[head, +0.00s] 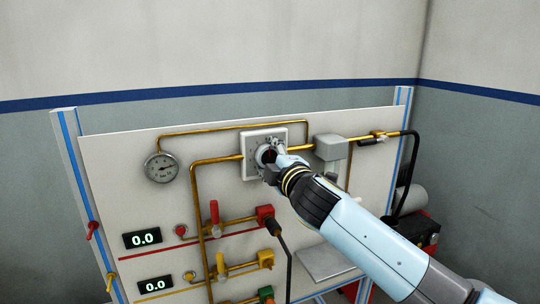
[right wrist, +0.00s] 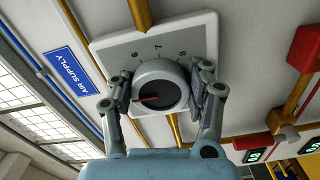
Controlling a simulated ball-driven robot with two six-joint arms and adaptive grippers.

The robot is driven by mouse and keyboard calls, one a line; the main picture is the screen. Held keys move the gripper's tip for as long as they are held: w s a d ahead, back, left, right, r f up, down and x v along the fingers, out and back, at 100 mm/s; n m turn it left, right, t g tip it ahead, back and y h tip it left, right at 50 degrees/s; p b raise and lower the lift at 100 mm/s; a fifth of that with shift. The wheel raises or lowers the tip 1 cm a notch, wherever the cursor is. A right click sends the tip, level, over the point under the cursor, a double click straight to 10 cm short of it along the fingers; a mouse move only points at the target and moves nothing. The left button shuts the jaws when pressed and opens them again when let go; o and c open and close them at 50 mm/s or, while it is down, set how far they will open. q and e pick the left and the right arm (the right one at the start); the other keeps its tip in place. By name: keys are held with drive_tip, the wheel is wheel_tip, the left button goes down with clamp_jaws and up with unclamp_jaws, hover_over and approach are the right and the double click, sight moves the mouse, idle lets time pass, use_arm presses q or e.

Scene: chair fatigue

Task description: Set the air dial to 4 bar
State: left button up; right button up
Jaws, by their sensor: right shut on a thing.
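The air dial is a white square plate (head: 249,142) with a round knob on the upper middle of the panel. In the right wrist view, its plate (right wrist: 198,36) shows the numbers 6, 7 and 8 above the grey knob (right wrist: 160,72). A red pointer line on the knob points left in that view; the number it points at is hidden. My right gripper (head: 270,157) is shut on the knob, one finger on each side, and it also shows in the right wrist view (right wrist: 159,88). My left gripper is not in view.
A round pressure gauge (head: 161,168) sits left of the dial; its reading is too small to tell. A blue AIR SUPPLY sign (right wrist: 71,72) lies beside the dial plate. Brass pipes (head: 200,200), red and yellow valves, and two displays (head: 142,239) reading 0.0 fill the panel below.

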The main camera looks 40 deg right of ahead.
drive_tip(key=o, duration=1.2)
drive_tip(key=shift+a, duration=0.1)
drive_tip(key=v, duration=1.2)
drive_tip(key=shift+f, duration=0.1)
